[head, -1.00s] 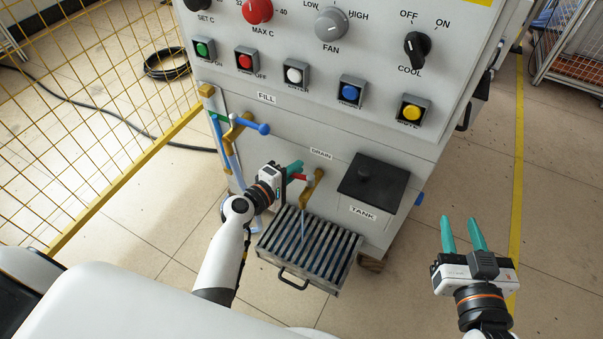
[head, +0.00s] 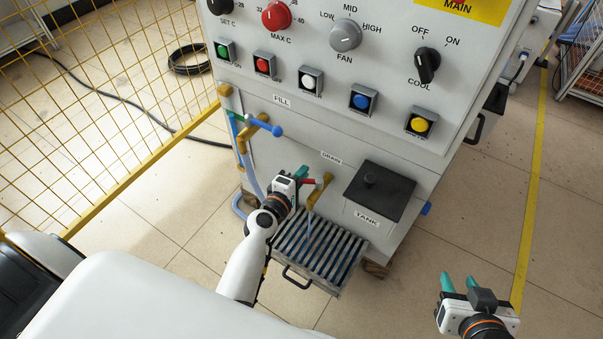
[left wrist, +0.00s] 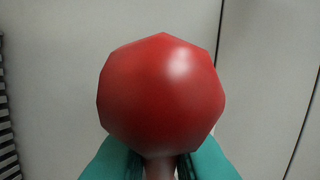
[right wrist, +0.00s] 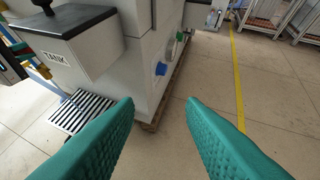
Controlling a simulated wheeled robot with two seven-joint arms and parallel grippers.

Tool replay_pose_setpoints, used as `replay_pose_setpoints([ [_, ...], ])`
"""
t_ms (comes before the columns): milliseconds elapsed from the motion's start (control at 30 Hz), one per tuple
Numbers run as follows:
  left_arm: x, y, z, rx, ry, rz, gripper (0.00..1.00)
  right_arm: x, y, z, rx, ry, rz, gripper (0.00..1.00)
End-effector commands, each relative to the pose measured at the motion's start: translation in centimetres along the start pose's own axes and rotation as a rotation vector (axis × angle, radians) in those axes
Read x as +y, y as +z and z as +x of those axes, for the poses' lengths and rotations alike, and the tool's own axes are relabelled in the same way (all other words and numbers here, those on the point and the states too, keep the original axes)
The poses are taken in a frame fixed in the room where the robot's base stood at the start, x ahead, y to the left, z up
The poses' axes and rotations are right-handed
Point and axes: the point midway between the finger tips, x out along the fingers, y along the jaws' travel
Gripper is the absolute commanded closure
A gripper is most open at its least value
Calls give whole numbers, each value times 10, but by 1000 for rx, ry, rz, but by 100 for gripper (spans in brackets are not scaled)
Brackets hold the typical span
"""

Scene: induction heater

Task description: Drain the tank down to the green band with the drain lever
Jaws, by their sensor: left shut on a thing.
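The drain lever ends in a red knob (head: 308,182), which fills the left wrist view (left wrist: 162,92). My left gripper (head: 302,174) is shut on the drain lever, its teal fingers on the stem below the knob. A brass drain spout (head: 319,191) is beside it, with a thin blue stream (head: 308,232) below it over the grate. The tank's sight tube at the cabinet's left edge shows blue liquid (head: 234,127) and a green band (head: 238,114); the level looks close to the band, but is too small to read exactly. My right gripper (head: 459,283) is open and empty.
A slatted drain grate (head: 337,280) sits below the spout. The black-lidded tank box (head: 390,190) juts out right of it. A blue-ended fill lever (head: 270,130) is above left. A yellow mesh fence (head: 110,120) stands left. Floor at right is clear.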

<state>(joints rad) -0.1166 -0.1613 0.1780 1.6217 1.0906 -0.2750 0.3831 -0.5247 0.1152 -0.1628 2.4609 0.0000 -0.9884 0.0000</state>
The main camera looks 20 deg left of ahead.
Motion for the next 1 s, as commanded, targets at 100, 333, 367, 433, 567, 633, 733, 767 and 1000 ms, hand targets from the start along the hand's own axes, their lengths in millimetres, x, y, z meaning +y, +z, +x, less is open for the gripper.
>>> replay_pose_setpoints([
  [100,1,0,0,1,1,0,100,0,0,0,-1,0,0,64],
  [333,1,0,0,2,1,0,65,0,0,0,-2,0,0,64],
  [367,1,0,0,2,1,0,65,0,0,0,-2,0,0,64],
  [433,0,0,0,2,1,1,65,0,0,0,-2,-1,0,64],
  [567,0,0,0,2,1,1,65,0,0,0,-2,-1,0,64],
  [633,0,0,-2,2,1,1,65,0,0,0,-2,-1,0,64],
  [733,1,0,-10,1,3,2,65,0,0,-1,8,-1,0,64],
  [767,1,0,-14,1,3,3,65,0,-2,-1,20,-1,0,64],
  [1000,1,0,-64,3,5,4,65,-3,-22,-8,132,-7,2,64],
])
